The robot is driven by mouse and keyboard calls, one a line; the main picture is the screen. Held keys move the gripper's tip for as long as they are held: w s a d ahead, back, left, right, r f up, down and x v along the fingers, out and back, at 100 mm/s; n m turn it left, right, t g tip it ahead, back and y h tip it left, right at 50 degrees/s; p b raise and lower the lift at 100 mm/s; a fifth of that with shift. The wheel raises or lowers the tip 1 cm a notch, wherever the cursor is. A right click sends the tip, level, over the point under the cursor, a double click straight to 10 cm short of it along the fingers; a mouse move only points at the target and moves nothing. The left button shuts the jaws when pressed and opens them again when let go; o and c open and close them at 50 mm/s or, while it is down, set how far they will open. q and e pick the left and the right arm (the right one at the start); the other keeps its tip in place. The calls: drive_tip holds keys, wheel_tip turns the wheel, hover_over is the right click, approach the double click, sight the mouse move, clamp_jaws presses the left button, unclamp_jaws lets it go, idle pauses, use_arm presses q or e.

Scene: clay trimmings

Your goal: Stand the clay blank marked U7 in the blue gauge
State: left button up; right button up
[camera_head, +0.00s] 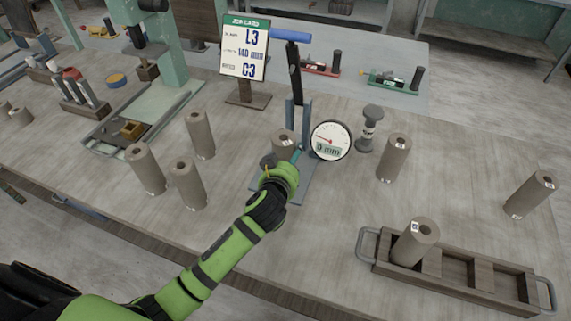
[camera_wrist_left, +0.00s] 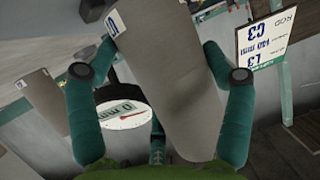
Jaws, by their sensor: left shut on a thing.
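My left gripper (camera_head: 282,160) is shut on a grey-brown clay blank (camera_head: 284,143), a hollow cylinder that looks upright. In the left wrist view the blank (camera_wrist_left: 175,75) fills the middle between the two fingers (camera_wrist_left: 160,85); its white label is at the upper edge and I cannot read it. The blue gauge (camera_head: 306,188) has a flat base, a column, a blue top handle (camera_head: 290,35) and a round dial (camera_head: 331,140). The blank is over the gauge base in front of the column; my gripper hides its lower end, so I cannot tell whether it touches. My right gripper is out of view.
Several other blanks stand left (camera_head: 188,184) and right (camera_head: 394,157). A wooden tray (camera_head: 455,292) at front right holds one blank (camera_head: 415,242). A job card (camera_head: 245,48) and a grey stamp-like tool (camera_head: 369,130) stand near the gauge. The table's front middle is clear.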

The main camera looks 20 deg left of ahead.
use_arm(q)
drive_tip(key=shift+w+a+f, duration=0.15)
drive_tip(key=shift+a+f, duration=0.05)
drive_tip(key=shift+f, duration=0.25)
drive_tip(key=shift+a, duration=0.1)
drive_tip(key=o, duration=1.3)
drive_tip(key=shift+f, duration=0.1)
drive_tip(key=o, duration=0.3)
drive_tip(key=shift+s+d, duration=0.2)
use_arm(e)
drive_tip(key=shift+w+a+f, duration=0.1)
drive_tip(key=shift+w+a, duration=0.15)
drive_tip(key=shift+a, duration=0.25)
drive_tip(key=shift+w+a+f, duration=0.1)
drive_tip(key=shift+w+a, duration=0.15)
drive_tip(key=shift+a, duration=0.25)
use_arm(q)
drive_tip(key=shift+a, duration=0.1)
drive_tip(key=shift+s+r, duration=0.3)
drive_tip(key=shift+s, duration=0.1)
drive_tip(key=v, duration=1.1)
drive_tip(key=shift+r+b, duration=0.15)
drive_tip(key=shift+b, duration=0.3)
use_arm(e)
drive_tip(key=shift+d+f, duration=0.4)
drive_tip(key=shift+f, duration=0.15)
